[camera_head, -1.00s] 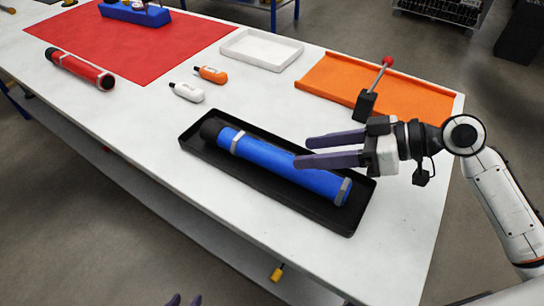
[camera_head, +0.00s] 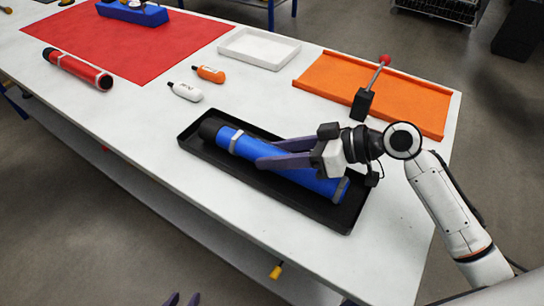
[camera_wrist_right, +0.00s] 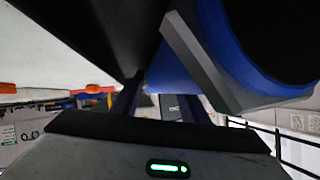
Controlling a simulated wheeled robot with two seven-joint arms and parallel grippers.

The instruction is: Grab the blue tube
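The blue tube (camera_head: 243,146) has a black end and grey clamp bands. It lies lengthwise in a black tray (camera_head: 262,188) on the white table. My right gripper (camera_head: 264,154) is open over the middle of the tube, its purple fingers reaching across it from the right and hiding part of it. Blue shows between the fingers; I cannot tell whether they touch it. In the right wrist view the tube (camera_wrist_right: 168,75) appears between and beyond the fingers, with a grey clamp close at right.
A red tube (camera_head: 78,68) lies at the left beside a red mat (camera_head: 130,45).

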